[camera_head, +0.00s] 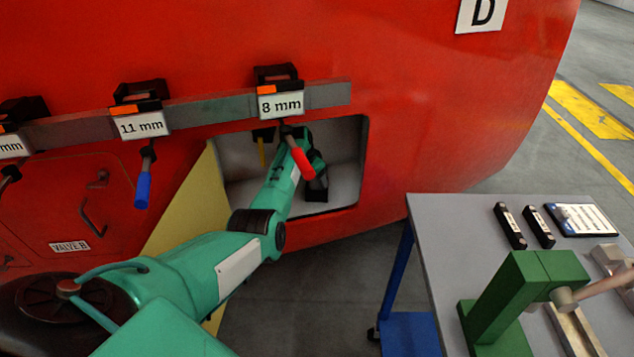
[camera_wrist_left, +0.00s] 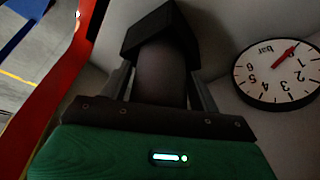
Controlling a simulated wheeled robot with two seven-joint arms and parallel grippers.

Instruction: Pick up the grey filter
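In the left wrist view a dark grey cylinder, which looks like the filter (camera_wrist_left: 162,75), stands inside the compartment with a black angular block (camera_wrist_left: 158,30) at its far end. My left gripper (camera_wrist_left: 165,90) has one finger on each side of the cylinder, close to its walls. I cannot tell whether the fingers touch it. In the head view my left arm reaches into the open compartment (camera_head: 345,150) in the red nosecone. The left gripper (camera_head: 312,172) is dark and partly hidden there behind a hanging red-handled tool. My right gripper is not in view.
A pressure gauge (camera_wrist_left: 280,73) is close on the right in the wrist view. Red-handled (camera_head: 303,163) and blue-handled (camera_head: 143,188) tools hang from a rail (camera_head: 215,106) above. A grey table (camera_head: 440,220) with a green vise (camera_head: 515,290) stands at right.

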